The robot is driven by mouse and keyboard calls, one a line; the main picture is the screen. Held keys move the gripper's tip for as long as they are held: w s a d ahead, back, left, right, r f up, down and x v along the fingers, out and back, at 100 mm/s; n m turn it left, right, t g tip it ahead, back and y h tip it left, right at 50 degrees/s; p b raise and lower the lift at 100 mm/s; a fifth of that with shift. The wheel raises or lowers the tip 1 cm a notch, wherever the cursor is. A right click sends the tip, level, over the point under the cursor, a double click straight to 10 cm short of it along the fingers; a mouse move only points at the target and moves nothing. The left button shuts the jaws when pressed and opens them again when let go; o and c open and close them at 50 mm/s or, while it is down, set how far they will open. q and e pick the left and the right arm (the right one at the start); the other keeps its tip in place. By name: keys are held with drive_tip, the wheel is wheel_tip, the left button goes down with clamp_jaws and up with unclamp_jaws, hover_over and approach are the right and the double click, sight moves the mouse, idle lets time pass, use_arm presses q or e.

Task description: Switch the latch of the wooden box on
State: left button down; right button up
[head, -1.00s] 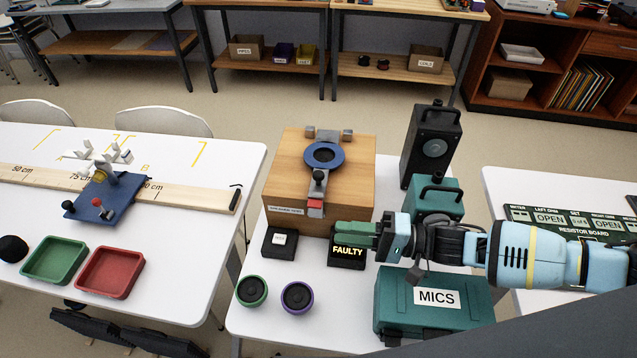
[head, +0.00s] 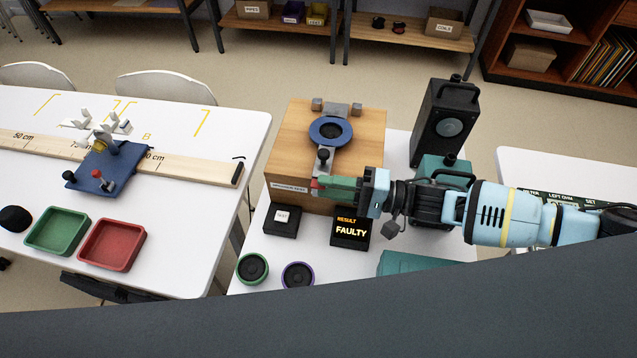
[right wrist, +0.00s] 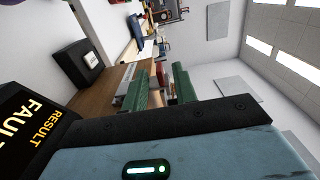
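The wooden box (head: 287,145) stands at the back of the middle table. On its top are a blue ring (head: 345,142) and a grey metal strip with a black knob (head: 323,155). A small red piece (head: 315,186) shows at the strip's front end, partly hidden by my right gripper (head: 334,187). The green fingertips are at the box's front upper edge, beside the red piece; contact cannot be told. In the right wrist view, the right gripper's green fingers (right wrist: 160,88) stand apart, with a gap between them. My left gripper is not in view.
A test button box (head: 281,221) and a display reading FAULTY (head: 350,231) stand in front of the box. Green (head: 252,267) and purple (head: 298,274) round parts lie nearer. A black speaker (head: 441,122) and a teal case (head: 425,263) are on the right.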

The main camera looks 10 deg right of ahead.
drive_tip(key=shift+x, duration=1.4)
clamp_jaws()
